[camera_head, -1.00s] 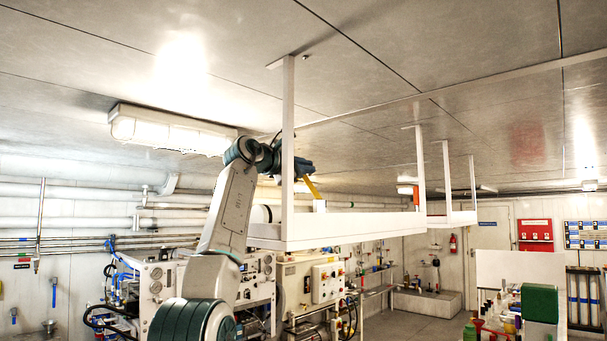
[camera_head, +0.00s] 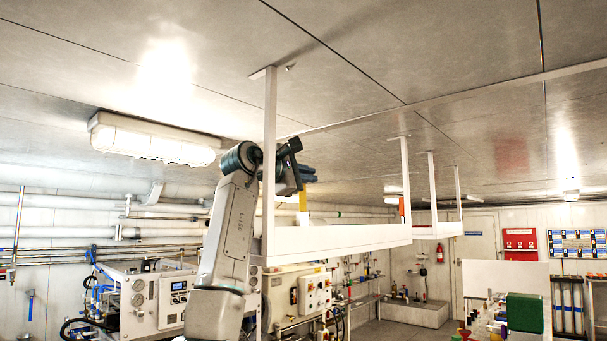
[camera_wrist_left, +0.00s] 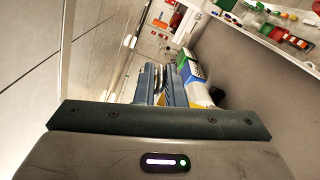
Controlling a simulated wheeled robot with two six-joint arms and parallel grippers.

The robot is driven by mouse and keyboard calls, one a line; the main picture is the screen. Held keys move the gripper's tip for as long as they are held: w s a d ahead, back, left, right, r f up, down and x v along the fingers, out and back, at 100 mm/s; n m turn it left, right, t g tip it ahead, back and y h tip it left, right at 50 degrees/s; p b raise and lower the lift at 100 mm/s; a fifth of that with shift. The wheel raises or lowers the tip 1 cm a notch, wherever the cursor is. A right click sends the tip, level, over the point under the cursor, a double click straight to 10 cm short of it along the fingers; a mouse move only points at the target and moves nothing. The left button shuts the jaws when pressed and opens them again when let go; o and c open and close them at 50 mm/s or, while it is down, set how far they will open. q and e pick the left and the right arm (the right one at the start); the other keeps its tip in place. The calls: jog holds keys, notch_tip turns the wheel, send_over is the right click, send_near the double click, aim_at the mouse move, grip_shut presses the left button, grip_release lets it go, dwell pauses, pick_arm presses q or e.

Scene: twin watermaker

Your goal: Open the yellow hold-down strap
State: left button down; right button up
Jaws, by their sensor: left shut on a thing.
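The yellow hold-down strap (camera_head: 303,203) shows as a short, nearly upright yellow strip above the white hanging shelf, just under my left gripper (camera_head: 308,174). The gripper is up at the shelf, behind its nearest white post, which partly covers my wrist. In the left wrist view, my blue-grey fingers (camera_wrist_left: 160,86) are close together, with a thin pale yellowish edge between them. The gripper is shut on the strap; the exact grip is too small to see. The strap's lower end is hidden behind the shelf's rim. My right gripper is not in view.
The white shelf (camera_head: 340,237) hangs from the ceiling on posts, the nearest post (camera_head: 269,165) close to my left arm. A ceiling lamp (camera_head: 150,139) is to the left. In the left wrist view, a green-topped item (camera_wrist_left: 183,57) and white-blue-yellow packages (camera_wrist_left: 193,82) stand near my fingers.

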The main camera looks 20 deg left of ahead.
pick_arm(q)
jog(key=shift+w+f, duration=0.15)
jog(key=shift+f, duration=0.1)
jog(key=shift+d, duration=0.1)
jog(key=c, duration=1.6)
grip_release()
jog(key=shift+o, duration=0.2)
jog(key=shift+a, duration=0.25)
jog(key=shift+d+r, duration=0.1)
jog(key=shift+r, duration=0.05)
